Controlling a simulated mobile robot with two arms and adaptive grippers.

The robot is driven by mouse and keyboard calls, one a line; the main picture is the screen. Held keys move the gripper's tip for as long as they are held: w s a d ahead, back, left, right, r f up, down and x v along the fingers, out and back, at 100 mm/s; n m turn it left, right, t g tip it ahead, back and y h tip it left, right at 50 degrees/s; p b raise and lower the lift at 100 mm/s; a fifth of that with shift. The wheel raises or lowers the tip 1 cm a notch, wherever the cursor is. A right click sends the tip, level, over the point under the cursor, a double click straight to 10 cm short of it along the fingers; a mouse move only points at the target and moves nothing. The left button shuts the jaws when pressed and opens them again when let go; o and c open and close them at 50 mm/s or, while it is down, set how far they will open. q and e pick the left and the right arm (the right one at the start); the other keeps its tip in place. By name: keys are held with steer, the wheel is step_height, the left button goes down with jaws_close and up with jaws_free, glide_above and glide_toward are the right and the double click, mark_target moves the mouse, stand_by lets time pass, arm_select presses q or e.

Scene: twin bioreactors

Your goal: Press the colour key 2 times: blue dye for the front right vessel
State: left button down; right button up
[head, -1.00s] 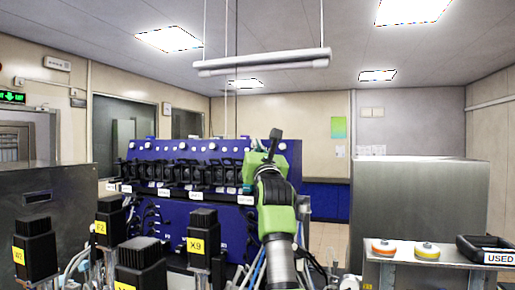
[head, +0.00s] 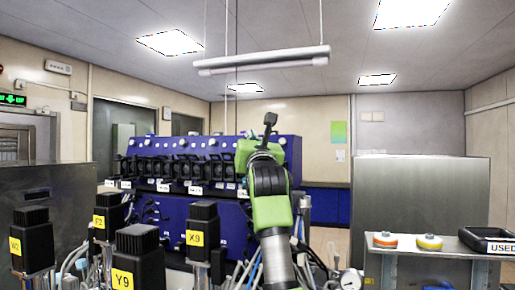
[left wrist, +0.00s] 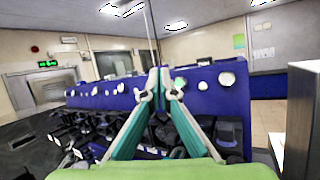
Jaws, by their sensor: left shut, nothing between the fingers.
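The blue unit (head: 225,148) stands across the middle, with round white knobs or keys along its upper face and a row of black pump-like parts below. I cannot read which is the blue dye key. My left gripper (head: 269,121) is shut and empty, pointing up in front of the unit's right end. In the left wrist view its fingertips (left wrist: 159,72) meet before the unit's blue face (left wrist: 200,85). Black motor heads with yellow labels stand in front, among them X9 (head: 202,216) and Y9 (head: 138,246). The vessels themselves are hidden. My right gripper is not in view.
A grey metal cabinet (head: 422,198) stands at right. Before it, a shelf carries an orange-rimmed disc (head: 385,240), a yellow disc (head: 428,242) and a black tray (head: 487,236) marked USED. Tubes and a gauge (head: 349,281) crowd the bottom middle. A lamp (head: 263,61) hangs overhead.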

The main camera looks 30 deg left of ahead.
arm_select(q)
steer(key=shift+s+d+r+b, duration=0.15)
steer(key=shift+s+b, duration=0.05)
steer(key=shift+s, duration=0.3)
steer(key=shift+s+d+r+b, duration=0.1)
steer(key=shift+s+r+b, duration=0.1)
steer(key=shift+s, duration=0.25)
steer(key=shift+w+f, duration=0.1)
steer(key=shift+w, duration=0.05)
steer(key=shift+w+a+f+p, duration=0.2)
steer(key=shift+w+p, duration=0.1)
steer(key=shift+w, duration=0.35)
steer(key=shift+w+a+f+p, duration=0.2)
steer(key=shift+w+p, duration=0.1)
steer(key=shift+w, duration=0.35)
steer(key=shift+w, duration=0.2)
